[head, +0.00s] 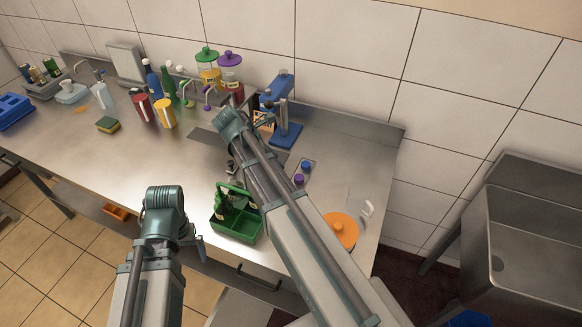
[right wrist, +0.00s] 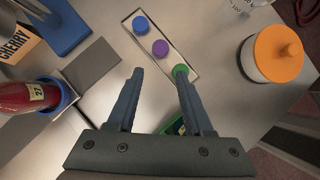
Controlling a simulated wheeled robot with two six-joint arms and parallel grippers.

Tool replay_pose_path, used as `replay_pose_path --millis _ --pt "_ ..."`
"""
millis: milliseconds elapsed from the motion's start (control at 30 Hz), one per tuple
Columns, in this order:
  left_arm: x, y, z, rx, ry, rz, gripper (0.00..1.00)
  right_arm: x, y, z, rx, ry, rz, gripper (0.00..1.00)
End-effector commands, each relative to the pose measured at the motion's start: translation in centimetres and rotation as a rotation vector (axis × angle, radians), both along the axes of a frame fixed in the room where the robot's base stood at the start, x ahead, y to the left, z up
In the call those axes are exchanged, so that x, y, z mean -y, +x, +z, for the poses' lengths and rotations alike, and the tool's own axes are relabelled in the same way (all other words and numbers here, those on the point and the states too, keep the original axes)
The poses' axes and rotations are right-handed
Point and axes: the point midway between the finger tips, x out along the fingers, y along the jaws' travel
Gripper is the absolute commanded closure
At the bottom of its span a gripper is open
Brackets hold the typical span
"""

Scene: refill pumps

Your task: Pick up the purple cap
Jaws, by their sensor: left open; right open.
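In the right wrist view the purple cap (right wrist: 160,47) sits in a narrow tray (right wrist: 171,60), between a blue cap (right wrist: 141,24) and a green cap (right wrist: 180,71). My right gripper (right wrist: 159,72) is open and empty, its fingertips pointing toward the purple cap and apart from it. The right finger partly covers the green cap. My left gripper (head: 199,246) is open by the table's front edge, left of the green caddy, partly hidden by its arm.
A green caddy (head: 238,226) with bottles stands at the front edge. An orange-lidded jar (head: 340,229) stands to the right; it also shows in the right wrist view (right wrist: 278,52). A blue stand (head: 287,134) and a red bottle (right wrist: 30,97) are nearby. Pump bottles line the back.

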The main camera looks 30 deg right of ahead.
Motion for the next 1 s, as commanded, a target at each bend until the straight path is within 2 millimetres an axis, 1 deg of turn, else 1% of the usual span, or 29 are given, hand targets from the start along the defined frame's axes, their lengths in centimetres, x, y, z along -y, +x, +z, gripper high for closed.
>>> replay_pose_path --millis 167,267,367,700,800,900,1000 --pt "0.0 -0.1 -0.1 0.0 0.0 0.0 0.0 0.0 -0.1 -0.1 0.0 0.0 0.0 0.49" --pt "0.0 -0.1 -0.6 0.0 0.0 0.0 0.0 0.3 -0.1 -0.6 0.001 0.0 -0.001 0.49" --pt "0.0 -0.1 -1.5 0.0 0.0 0.0 0.0 0.7 -0.1 -1.5 0.0 0.0 -0.001 0.49" --pt "0.0 -0.1 -6.1 0.0 0.0 0.001 0.0 3.5 -0.4 -6.1 0.0 0.0 -0.002 0.49" --pt "0.0 -0.1 -7.1 0.0 0.0 0.001 0.0 4.2 -0.4 -7.1 0.0 0.0 -0.001 0.49" --pt "0.0 -0.1 -7.4 0.0 0.0 0.001 0.0 4.6 -0.4 -7.4 0.0 0.0 -0.001 0.49" --pt "0.0 -0.1 -7.3 0.0 0.0 0.001 0.0 4.7 -0.4 -7.3 -0.001 0.0 -0.001 0.49"
